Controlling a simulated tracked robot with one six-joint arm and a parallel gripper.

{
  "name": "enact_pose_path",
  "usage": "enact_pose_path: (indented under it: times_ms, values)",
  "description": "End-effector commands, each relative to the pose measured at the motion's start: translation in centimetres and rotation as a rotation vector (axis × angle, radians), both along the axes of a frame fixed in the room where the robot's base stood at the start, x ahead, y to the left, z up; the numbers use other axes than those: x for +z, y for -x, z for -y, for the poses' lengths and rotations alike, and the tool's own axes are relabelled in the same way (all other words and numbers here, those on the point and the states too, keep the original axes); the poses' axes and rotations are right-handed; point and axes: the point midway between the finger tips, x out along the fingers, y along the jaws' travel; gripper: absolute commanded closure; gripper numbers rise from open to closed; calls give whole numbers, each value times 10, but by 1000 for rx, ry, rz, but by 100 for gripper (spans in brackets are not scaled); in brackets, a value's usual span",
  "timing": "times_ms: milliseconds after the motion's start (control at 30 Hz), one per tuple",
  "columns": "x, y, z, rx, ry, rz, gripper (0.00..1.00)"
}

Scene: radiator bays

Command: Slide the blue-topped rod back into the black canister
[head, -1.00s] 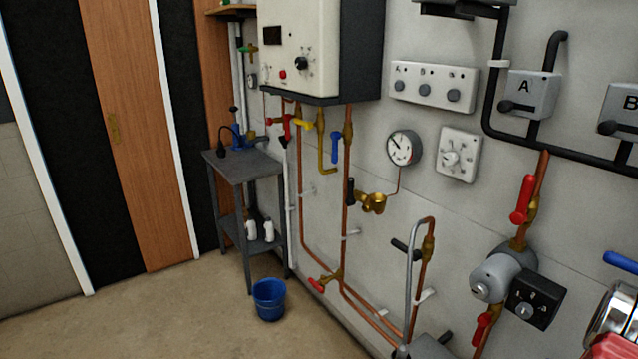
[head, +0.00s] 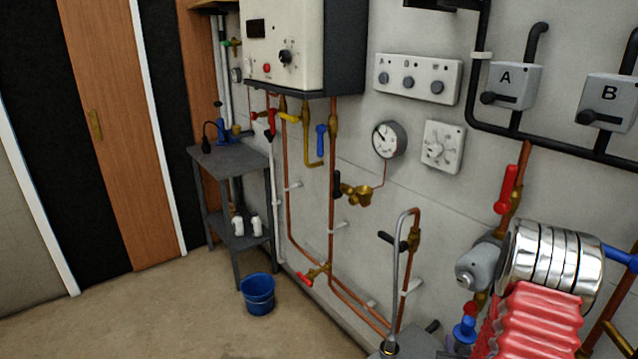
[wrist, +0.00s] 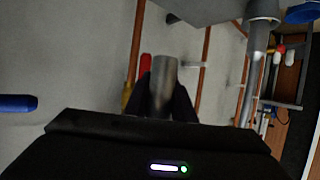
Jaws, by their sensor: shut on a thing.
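In the wrist view, the black fingers of my gripper (wrist: 163,100) are shut around a grey cylindrical piece, which looks like the shaft of the rod (wrist: 163,76). No blue top shows on it there. In the head view, a small blue piece (head: 465,329) shows low down beside my red-sleeved arm. I cannot tell whether it is the rod's top. My fingers cannot be made out in the head view. I cannot make out the black canister for sure in either view.
A blue bucket (head: 257,294) stands on the floor by a grey table (head: 242,157) with bottles on its lower shelf. Copper pipes, a gauge (head: 389,139) and valves line the wall. A grey bent pipe (head: 396,285) rises near my arm. The floor at left is clear.

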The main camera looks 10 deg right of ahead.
Motion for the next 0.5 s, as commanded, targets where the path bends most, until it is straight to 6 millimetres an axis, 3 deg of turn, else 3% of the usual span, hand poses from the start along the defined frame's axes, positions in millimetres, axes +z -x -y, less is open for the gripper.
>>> enact_pose_path:
  times_ms: [100,500]
  values:
    - [19,-24,-24,37,4,5,100]
    - [75,-85,-112,164,3,5,100]
